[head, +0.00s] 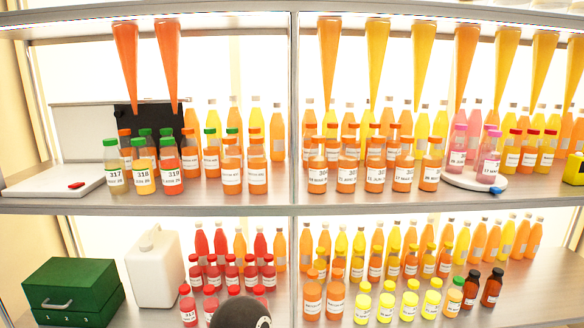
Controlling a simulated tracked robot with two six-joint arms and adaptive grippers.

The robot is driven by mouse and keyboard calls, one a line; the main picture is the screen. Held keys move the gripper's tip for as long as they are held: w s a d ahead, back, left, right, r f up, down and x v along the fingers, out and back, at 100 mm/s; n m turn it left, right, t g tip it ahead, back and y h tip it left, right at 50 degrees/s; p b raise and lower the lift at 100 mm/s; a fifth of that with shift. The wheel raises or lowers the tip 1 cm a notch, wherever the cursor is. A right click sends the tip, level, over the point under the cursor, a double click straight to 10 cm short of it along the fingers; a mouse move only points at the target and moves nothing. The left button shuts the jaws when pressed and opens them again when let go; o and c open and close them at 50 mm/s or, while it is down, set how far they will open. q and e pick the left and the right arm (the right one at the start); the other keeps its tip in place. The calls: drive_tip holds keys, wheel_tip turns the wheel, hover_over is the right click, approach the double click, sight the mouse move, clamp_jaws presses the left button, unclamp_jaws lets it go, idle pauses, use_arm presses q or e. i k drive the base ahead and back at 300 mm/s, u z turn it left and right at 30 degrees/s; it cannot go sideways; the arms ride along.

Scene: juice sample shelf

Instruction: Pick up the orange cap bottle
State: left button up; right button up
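Several small labelled bottles with orange caps show in the head view. An orange cap bottle (257,177) stands at the right end of the left group, beside green cap bottles. On the lower shelf, orange cap bottles (312,298) stand just right of the central post, left of the yellow cap ones. Which single bottle is meant cannot be told. Neither gripper shows in this view.
Green cap bottles (170,177) and a white device (82,183) stand upper left. A green box (75,285) and white canister (155,268) stand lower left. A central post (293,120) divides the shelves. Pink bottles stand on a white disc (460,181). The lower shelf's right end is bare.

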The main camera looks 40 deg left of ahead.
sight(348, 155)
drive_tip(key=u, duration=0.25)
drive_tip(key=i, duration=1)
drive_tip(key=z, duration=0.05)
